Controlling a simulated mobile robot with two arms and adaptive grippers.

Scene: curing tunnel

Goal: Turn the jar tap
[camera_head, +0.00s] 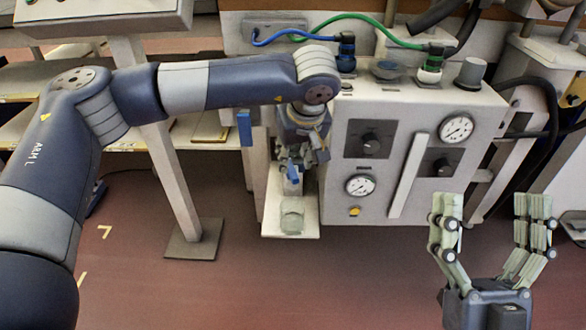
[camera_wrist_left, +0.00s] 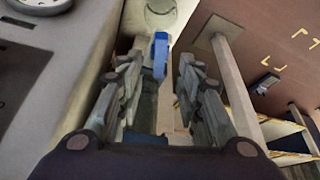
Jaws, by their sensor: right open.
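The blue tap handle (camera_head: 293,174) shows on the front of the machine in the head view, just above a small clear jar (camera_head: 292,217). The jar stands on a pale shelf (camera_head: 270,222). My left gripper (camera_head: 297,160) points down at the tap and partly hides it. In the left wrist view the blue handle (camera_wrist_left: 160,55) lies between the fingertips of my left gripper (camera_wrist_left: 160,65), with gaps on both sides. That gripper looks open. I cannot tell how deep the handle sits between the fingers. My right gripper (camera_head: 490,205) is open and empty at the lower right.
The grey machine panel (camera_head: 400,185) with dials, knobs and a slanted bar stands right of the tap. Blue and green hoses (camera_head: 350,20) run along its top. A post on a square foot (camera_head: 194,239) stands at the left. The floor in front is clear.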

